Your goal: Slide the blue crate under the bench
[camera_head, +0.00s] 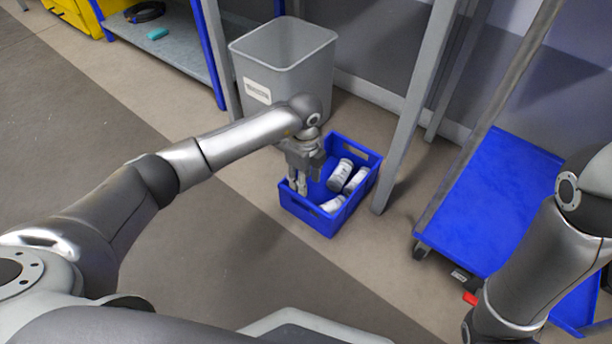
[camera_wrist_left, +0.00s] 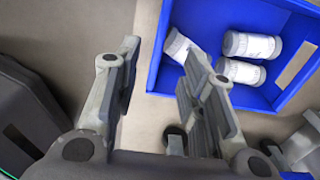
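The blue crate (camera_head: 306,217) sits on the floor in the head view, holding several white cylindrical containers (camera_head: 340,175). My left gripper (camera_head: 297,187) is at the crate's left end, pointing down. In the left wrist view, my left gripper's fingers (camera_wrist_left: 160,75) are apart, and part of the crate's blue wall (camera_wrist_left: 155,62) shows between them. I cannot tell whether the fingers touch the wall. Grey legs (camera_head: 410,120), apparently the bench's, rise behind and right of the crate; the bench top is not visible. My right arm shows at the right edge, its gripper out of view.
A grey bin (camera_head: 285,45) stands behind the crate, close to my left wrist. A blue flat cart (camera_head: 490,200) on casters stands to the right. A blue-framed shelf (camera_head: 175,45) is at the upper left. The floor in front and left is clear.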

